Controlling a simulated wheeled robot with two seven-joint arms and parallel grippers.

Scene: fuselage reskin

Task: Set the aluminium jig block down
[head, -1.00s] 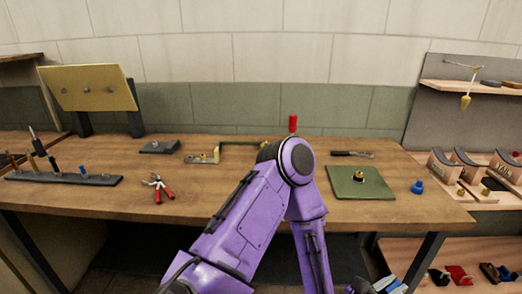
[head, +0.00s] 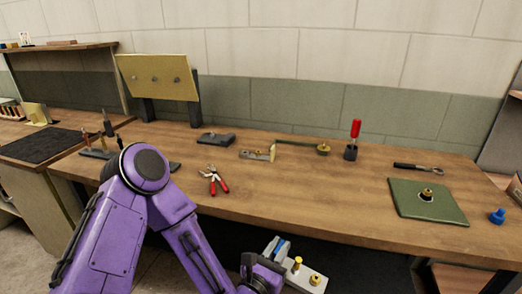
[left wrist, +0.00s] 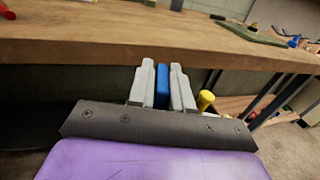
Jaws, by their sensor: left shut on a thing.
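The aluminium jig block (head: 307,282) is a pale grey block with brass knobs, at the bottom edge of the head view and partly cut off. My left gripper (head: 275,246) is shut on a blue part that seems to belong to it. In the left wrist view the two grey fingers (left wrist: 162,88) close on this blue piece (left wrist: 162,84), with a brass knob (left wrist: 205,100) to their right. The gripper and block are in front of the bench's front edge, not over its top. My right gripper is not in view.
The wooden bench (head: 285,205) has a clear front middle. Red pliers (head: 214,181) lie at left; a grey fixture with a brass piece (head: 258,154) and a red-handled tool (head: 355,130) stand behind. A green mat (head: 428,211) with a brass-topped part and a blue knob (head: 497,216) lie at right.

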